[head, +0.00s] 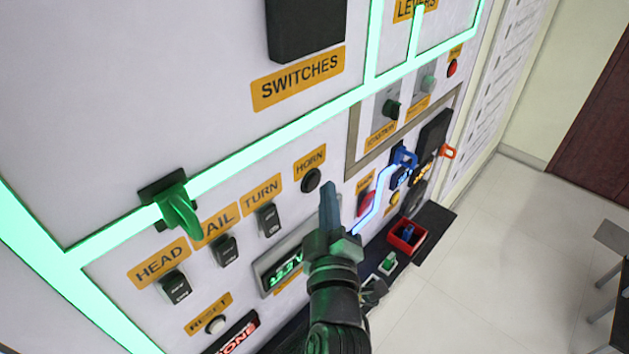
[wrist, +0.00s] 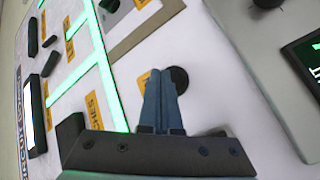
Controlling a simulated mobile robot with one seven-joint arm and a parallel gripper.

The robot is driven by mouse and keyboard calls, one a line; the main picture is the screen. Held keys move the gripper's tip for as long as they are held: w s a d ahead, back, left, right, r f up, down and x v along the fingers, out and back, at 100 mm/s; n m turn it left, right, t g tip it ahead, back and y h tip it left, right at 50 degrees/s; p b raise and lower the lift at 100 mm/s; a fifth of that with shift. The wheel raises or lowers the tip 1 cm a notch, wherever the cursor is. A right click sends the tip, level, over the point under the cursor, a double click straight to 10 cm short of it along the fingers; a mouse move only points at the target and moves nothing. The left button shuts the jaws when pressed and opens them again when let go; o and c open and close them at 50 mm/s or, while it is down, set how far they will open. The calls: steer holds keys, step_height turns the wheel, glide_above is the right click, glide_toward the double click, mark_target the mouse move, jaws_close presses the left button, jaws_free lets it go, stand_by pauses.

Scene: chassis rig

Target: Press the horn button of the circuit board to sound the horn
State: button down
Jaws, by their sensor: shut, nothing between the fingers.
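The horn button (head: 311,180) is a round dark button on the white board (head: 180,80), under an orange HORN label (head: 310,161). In the wrist view the dark round button (wrist: 178,79) shows just beyond and to the right of the fingertips. My gripper (head: 328,186) is shut and empty, its blue-grey fingers side by side. In the head view the fingertips are just right of the horn button. In the wrist view the fingertips (wrist: 160,75) partly cover the button's left edge. I cannot tell whether they touch it.
HEAD, TAIL and TURN rocker switches (head: 267,219) line the board to the left. A green lever (head: 178,208) sticks out further left. A green display (head: 285,268) sits below. A red bin (head: 407,235) stands at the lower right.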

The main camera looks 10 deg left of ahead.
steer(key=shift+w+a, duration=0.25)
steer(key=shift+a, duration=0.1)
steer(key=shift+w+a+p, duration=0.25)
steer(key=shift+a+p, duration=0.1)
stand_by(0.9)
steer(key=shift+s+d, duration=0.1)
steer(key=shift+s+d+b, duration=0.45)
steer(key=shift+d+b, duration=0.1)
steer(key=shift+b, duration=0.5)
steer(key=s+d+b, duration=0.1)
steer(key=d+b, duration=0.1)
steer(key=s+d+b, duration=0.2)
steer(key=shift+b, duration=0.3)
